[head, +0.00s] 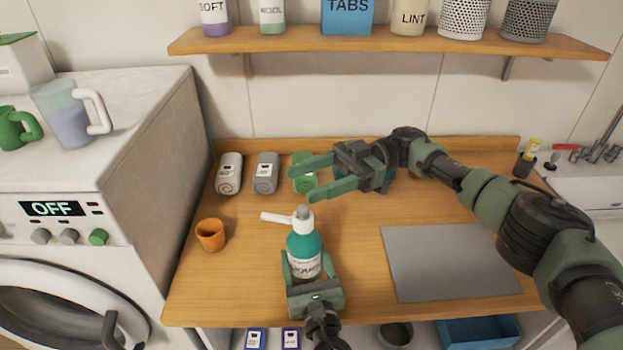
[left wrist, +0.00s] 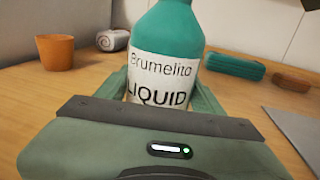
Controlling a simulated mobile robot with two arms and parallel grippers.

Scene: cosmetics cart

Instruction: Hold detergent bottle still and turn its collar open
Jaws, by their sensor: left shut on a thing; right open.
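The teal detergent bottle (head: 304,248) stands upright on the wooden counter, with a white collar (head: 302,219) and a white spout pointing left. Its label reads LIQUID in the left wrist view (left wrist: 162,75), where its top is out of frame. My left gripper (head: 304,272) is shut on the bottle's lower body from the front, one finger on each side. My right gripper (head: 312,180) is open and empty, behind and above the collar, its fingers pointing left. It does not touch the bottle.
An orange cup (head: 210,235) stands left of the bottle. Rolled cloths (head: 229,173) lie along the back, a green one (head: 303,171) partly behind my right gripper. A grey mat (head: 450,262) lies at right. A shelf (head: 390,44) with containers hangs above; a washer (head: 95,180) stands left.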

